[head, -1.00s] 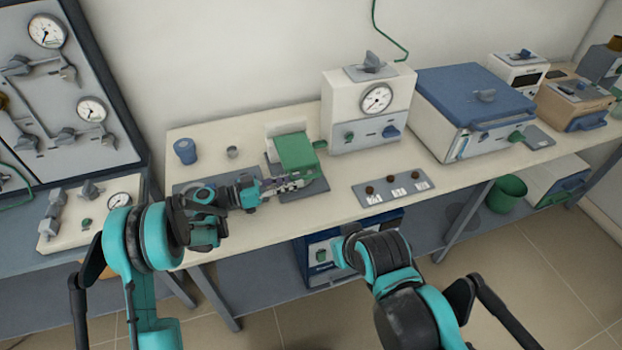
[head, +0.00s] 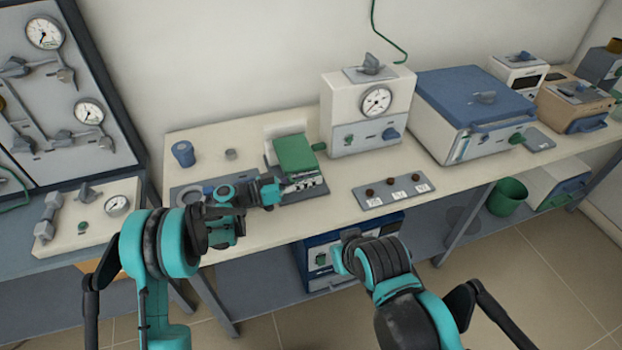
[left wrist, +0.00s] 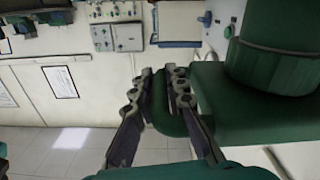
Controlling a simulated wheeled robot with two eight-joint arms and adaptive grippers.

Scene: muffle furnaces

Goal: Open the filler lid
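A green box-shaped unit, which I take to be the filler lid (head: 294,153), sits on a grey base on the bench, with a green knob (head: 319,146) at its right. It looks closed. My left gripper (head: 306,181) is just in front of the unit, low over its base. In the left wrist view, my left gripper's fingers (left wrist: 162,76) are a little apart. A rounded green piece (left wrist: 170,120) shows between and behind them, beside a larger green body (left wrist: 245,105). Whether they touch it is unclear.
A white gauge box (head: 368,110) stands close to the right of the green unit. A plate with several dark knobs (head: 394,190) lies in front of it. A blue cup (head: 184,153) stands at the left. A blue-lidded furnace (head: 475,100) is farther right.

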